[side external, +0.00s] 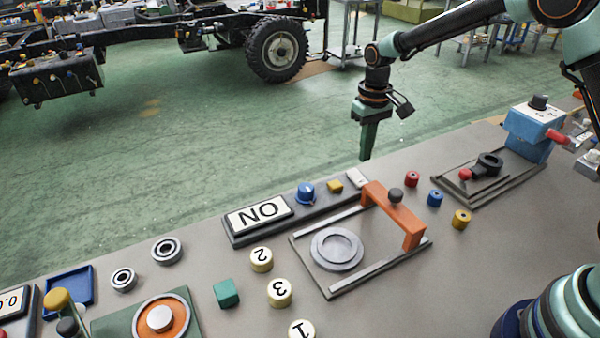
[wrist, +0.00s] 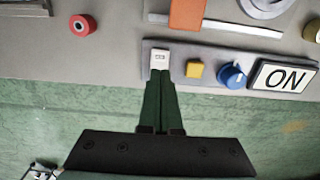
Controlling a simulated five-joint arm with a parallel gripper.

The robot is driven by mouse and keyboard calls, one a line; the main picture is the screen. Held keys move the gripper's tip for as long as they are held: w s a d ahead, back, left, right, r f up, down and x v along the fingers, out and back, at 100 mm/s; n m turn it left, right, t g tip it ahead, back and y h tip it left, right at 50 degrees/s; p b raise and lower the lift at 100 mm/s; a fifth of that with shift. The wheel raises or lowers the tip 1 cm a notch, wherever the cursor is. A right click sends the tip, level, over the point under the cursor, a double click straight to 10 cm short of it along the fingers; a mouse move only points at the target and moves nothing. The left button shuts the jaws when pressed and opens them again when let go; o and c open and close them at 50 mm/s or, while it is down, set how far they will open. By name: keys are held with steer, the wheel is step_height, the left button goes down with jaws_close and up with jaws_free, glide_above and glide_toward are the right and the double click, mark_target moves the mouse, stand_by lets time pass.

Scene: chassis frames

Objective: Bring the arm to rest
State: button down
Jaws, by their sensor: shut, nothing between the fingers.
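My gripper (side external: 366,154) hangs from the arm, pointing down, at the far edge of the grey table (side external: 205,250). Its green fingers are together and empty. In the wrist view the shut fingers (wrist: 160,84) end over the near edge of the panel, close to a white switch (wrist: 159,60). I cannot tell whether they touch it. In the side view the switch (side external: 357,179) lies below the fingertips, with a visible gap in the picture.
The panel holds a blue knob (side external: 306,193), a yellow button (side external: 335,186) and an ON display (side external: 258,214). An orange bridge (side external: 395,214) stands beside it. Red (side external: 411,179), blue (side external: 435,198) and yellow (side external: 461,219) spools stand right. Open floor lies beyond the table.

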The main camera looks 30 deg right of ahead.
steer(key=shift+r, duration=0.45)
steer(key=shift+r, duration=0.1)
steer(key=s+d+r+t, duration=0.1)
steer(key=s+r+t, duration=0.1)
steer(key=s+r, duration=0.5)
steer(key=s+d+r+t, duration=0.1)
steer(key=s+r+t, duration=0.2)
steer(key=s+r, duration=0.4)
steer(key=s, duration=0.5)
steer(key=shift+s+d+r+t, duration=0.15)
steer(key=shift+s+d+t, duration=0.1)
steer(key=shift+s+t, duration=0.05)
